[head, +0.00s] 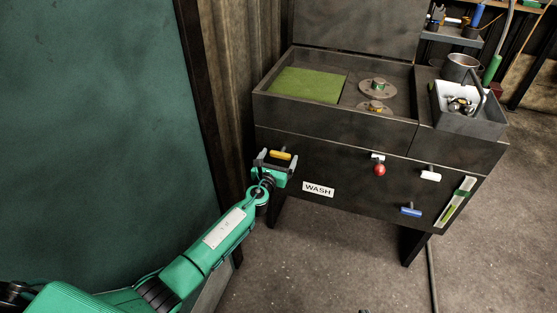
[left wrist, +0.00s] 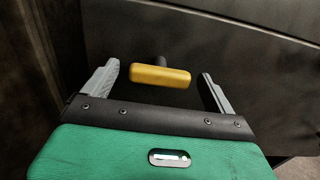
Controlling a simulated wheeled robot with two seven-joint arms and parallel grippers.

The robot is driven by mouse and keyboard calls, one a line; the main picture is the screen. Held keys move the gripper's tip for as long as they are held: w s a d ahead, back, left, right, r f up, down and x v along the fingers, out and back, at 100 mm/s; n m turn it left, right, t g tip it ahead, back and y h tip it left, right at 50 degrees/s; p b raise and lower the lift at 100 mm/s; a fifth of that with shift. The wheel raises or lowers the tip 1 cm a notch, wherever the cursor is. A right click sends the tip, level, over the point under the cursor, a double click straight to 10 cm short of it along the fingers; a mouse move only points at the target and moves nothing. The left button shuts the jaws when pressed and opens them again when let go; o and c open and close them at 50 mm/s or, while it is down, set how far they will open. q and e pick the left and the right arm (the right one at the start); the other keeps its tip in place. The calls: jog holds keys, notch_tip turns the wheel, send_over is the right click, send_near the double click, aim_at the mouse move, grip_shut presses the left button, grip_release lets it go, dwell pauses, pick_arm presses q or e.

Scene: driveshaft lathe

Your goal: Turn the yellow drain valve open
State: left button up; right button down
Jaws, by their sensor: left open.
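The yellow drain valve (head: 280,155) is a short bar handle on the front of the dark wash station, at its left end. In the left wrist view the yellow handle (left wrist: 160,76) lies almost level on a dark stem. My left gripper (head: 277,156) is open at the valve. In the left wrist view its two grey fingers (left wrist: 158,80) stand on either side of the handle, with a gap at each end. I see no contact. My right gripper is not in view.
The wash station front (head: 340,170) also carries a red ball-ended handle (head: 380,169), a white handle (head: 430,175), a blue handle (head: 410,211) and a WASH label (head: 318,189). A teal panel (head: 90,110) stands close on the left. Open floor (head: 330,260) lies in front.

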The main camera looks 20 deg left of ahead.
pick_arm(q)
jog(key=shift+w, duration=0.15)
jog(key=c, duration=1)
